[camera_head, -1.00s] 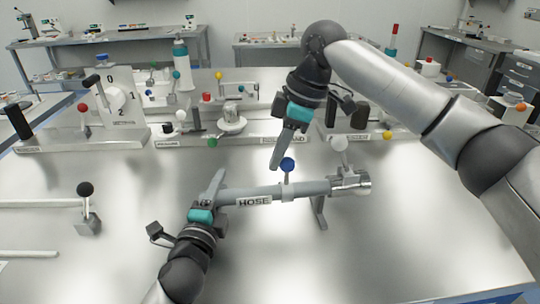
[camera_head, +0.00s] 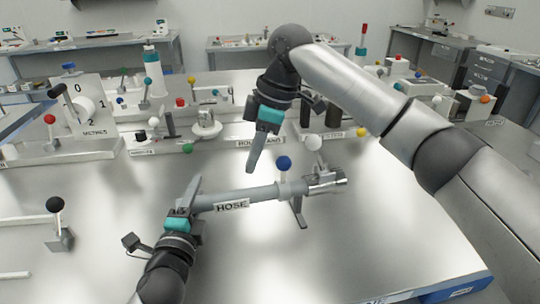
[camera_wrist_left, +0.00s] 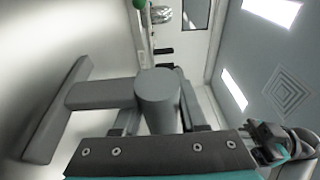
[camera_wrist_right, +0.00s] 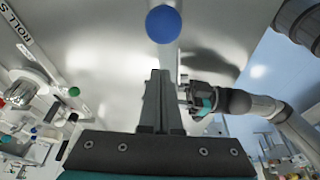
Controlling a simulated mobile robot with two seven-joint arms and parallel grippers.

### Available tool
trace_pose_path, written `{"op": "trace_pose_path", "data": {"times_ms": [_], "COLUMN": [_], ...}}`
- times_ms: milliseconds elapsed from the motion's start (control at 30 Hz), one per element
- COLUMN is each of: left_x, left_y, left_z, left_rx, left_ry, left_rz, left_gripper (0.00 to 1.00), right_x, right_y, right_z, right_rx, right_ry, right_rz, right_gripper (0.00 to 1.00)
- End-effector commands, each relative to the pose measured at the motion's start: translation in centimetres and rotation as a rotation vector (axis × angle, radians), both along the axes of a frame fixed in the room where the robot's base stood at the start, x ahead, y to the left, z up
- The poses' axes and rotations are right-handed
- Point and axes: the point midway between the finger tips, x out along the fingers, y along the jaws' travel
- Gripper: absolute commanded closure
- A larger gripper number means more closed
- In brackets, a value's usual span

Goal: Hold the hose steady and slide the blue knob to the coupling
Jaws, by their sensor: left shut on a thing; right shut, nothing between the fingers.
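The grey hose (camera_head: 248,194), labelled HOSE, runs left to right above the steel table. My left gripper (camera_head: 192,190) is shut on the hose's left end; in the left wrist view the hose end (camera_wrist_left: 157,95) sits between its fingers. The blue knob (camera_head: 284,163) stands on a collar around the hose, left of the metal coupling (camera_head: 326,180) with its white knob (camera_head: 314,143). My right gripper (camera_head: 252,168) is shut and empty, pointing down to the left of the blue knob, apart from it. The blue knob (camera_wrist_right: 164,24) also shows in the right wrist view.
A stand (camera_head: 298,210) holds up the coupling end. Behind are a dial panel (camera_head: 85,105), a green knob (camera_head: 187,148) and a yellow knob (camera_head: 361,132). A black-knobbed lever (camera_head: 56,205) stands at the left. The table's front right is clear.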

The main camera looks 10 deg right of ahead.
Motion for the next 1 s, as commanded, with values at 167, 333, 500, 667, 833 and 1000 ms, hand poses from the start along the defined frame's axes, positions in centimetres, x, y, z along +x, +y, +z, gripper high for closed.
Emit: {"op": "trace_pose_path", "data": {"times_ms": [167,333,500,667,833,1000], "left_x": [-0.2,-0.2,-0.2,-0.2,-0.2,-0.2], "left_y": [0.1,0.1,0.1,0.1,0.1,0.1], "left_z": [-1.4,-1.4,-1.4,-1.4,-1.4,-1.4], "left_rx": [0.003,0.003,0.004,0.004,0.004,0.004], "left_ry": [0.031,0.031,0.031,0.031,0.031,0.031], "left_rz": [0.004,0.004,0.004,0.004,0.004,0.004], "left_gripper": [1.00,1.00,1.00,1.00,1.00,1.00], "right_x": [0.1,-0.1,-0.2,-0.2,-0.2,-0.2], "right_y": [-1.7,-2.6,-3.0,-3.1,-3.1,-3.1], "right_z": [4.8,7.6,9.0,9.2,9.2,9.2], "right_rx": [0.005,0.006,0.005,0.005,0.005,0.005], "right_ry": [-0.011,-0.010,-0.008,-0.007,-0.007,-0.007], "right_rz": [-0.007,-0.005,-0.003,-0.003,-0.003,-0.003], "right_gripper": [1.00,1.00,1.00,1.00,1.00,1.00]}}
